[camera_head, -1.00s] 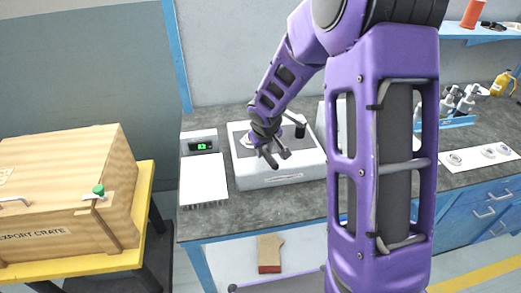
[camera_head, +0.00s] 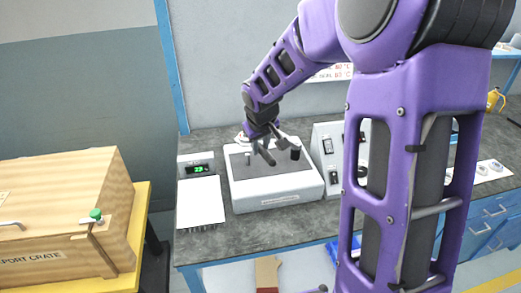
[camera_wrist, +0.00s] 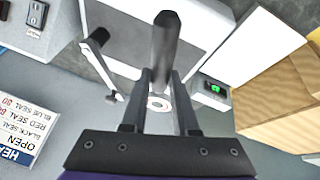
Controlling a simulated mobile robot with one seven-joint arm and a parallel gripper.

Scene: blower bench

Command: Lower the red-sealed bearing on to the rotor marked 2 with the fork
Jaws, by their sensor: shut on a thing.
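My gripper (camera_head: 262,150) is over the left part of a low white bench unit (camera_head: 275,180). In the wrist view its two fingers (camera_wrist: 165,105) are shut on a dark rounded bar (camera_wrist: 166,50), which looks like a tool handle; I cannot tell if it is the fork. A pale ring (camera_wrist: 158,103) shows between the fingers, beyond them; its seal colour and what it rests on cannot be told. Small round parts (camera_head: 485,168) lie on a white strip at the right. No rotor marked 2 can be made out.
A green-digit display (camera_head: 200,169) and white sheet (camera_head: 201,203) lie left. A wooden crate (camera_head: 70,200) is further left. A seal-colour sign (camera_wrist: 22,135) shows in the wrist view.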

